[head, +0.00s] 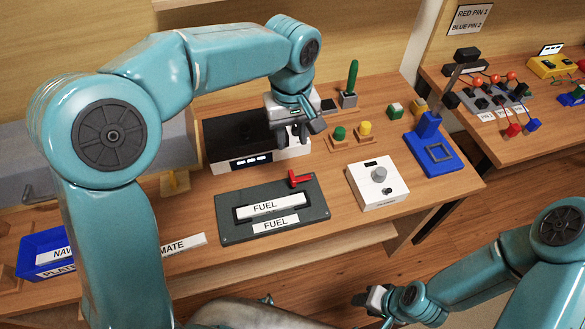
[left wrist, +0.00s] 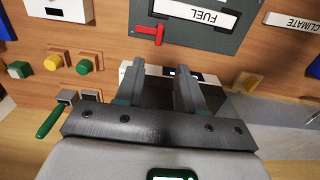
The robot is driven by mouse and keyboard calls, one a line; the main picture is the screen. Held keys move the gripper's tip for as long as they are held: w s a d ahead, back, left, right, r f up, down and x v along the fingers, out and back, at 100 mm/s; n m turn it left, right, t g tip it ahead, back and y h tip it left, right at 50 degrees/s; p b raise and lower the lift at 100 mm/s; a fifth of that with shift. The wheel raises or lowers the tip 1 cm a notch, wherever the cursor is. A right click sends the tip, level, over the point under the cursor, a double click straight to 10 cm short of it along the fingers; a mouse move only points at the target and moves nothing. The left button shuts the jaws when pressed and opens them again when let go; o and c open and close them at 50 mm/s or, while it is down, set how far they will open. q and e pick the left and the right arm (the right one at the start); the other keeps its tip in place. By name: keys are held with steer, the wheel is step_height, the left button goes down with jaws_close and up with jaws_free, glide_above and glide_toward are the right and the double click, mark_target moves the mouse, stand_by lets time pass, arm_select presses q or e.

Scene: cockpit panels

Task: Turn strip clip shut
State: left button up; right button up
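The red clip (head: 299,178) sits at the back right edge of the dark grey FUEL panel (head: 318,208), beside the white FUEL strip (head: 270,207). In the left wrist view the red clip (left wrist: 150,33) lies beyond my fingertips, with the upside-down FUEL strip (left wrist: 203,14) near it. My left gripper (head: 292,137) is above the black box with the white front, behind the clip and apart from it. In the left wrist view its two fingers (left wrist: 160,75) stand apart with nothing between them. My right gripper (head: 368,299) is low at the front right, away from the table; its fingers are too small to judge.
The black box (head: 229,130) with a white front is under my left gripper. A white box with a grey knob (head: 379,173) stands right of the panel. Green and yellow buttons (head: 365,129) and a blue stand (head: 430,145) are further back right. A blue tray (head: 40,243) is at the left.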

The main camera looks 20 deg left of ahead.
mark_target(292, 175)
arm_select(q)
steer(key=f, duration=1.4)
steer(key=shift+w+f, duration=0.1)
steer(key=shift+w, duration=0.1)
steer(key=shift+s, duration=0.15)
jaws_close()
